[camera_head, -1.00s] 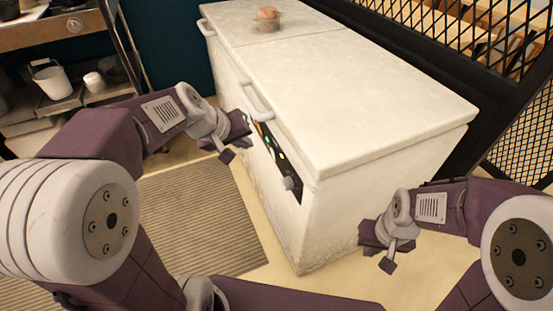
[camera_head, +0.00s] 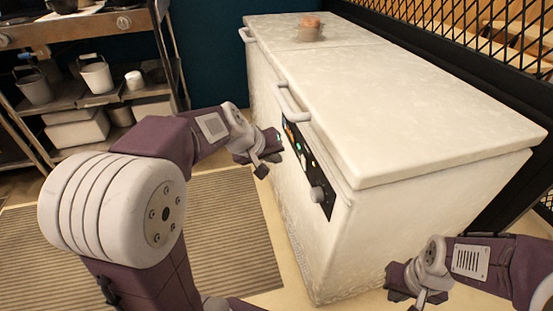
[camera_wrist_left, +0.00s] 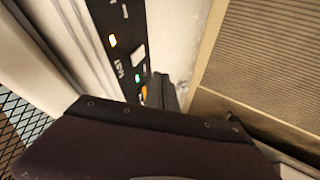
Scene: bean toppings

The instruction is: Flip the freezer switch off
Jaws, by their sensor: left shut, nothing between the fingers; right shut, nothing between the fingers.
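The white chest freezer (camera_head: 400,110) stands right of centre in the head view. Its black control panel (camera_head: 324,190) on the front side has small lit lights and a round knob (camera_head: 317,194). The panel (camera_wrist_left: 122,42) also shows in the left wrist view, with orange and green lights and a pale switch (camera_wrist_left: 138,59). My left gripper (camera_head: 270,160) is shut and empty, just left of the panel's upper part. In the left wrist view its dark fingertip reaches the panel's edge; I cannot tell whether it touches. My right gripper (camera_head: 420,296) is shut and empty, low beside the freezer's near end.
Freezer handles (camera_head: 290,103) stick out above the panel. A ribbed mat (camera_head: 215,225) lies on the floor left of the freezer. Shelves with buckets (camera_head: 97,75) stand at the left. A black mesh fence (camera_head: 500,40) runs behind.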

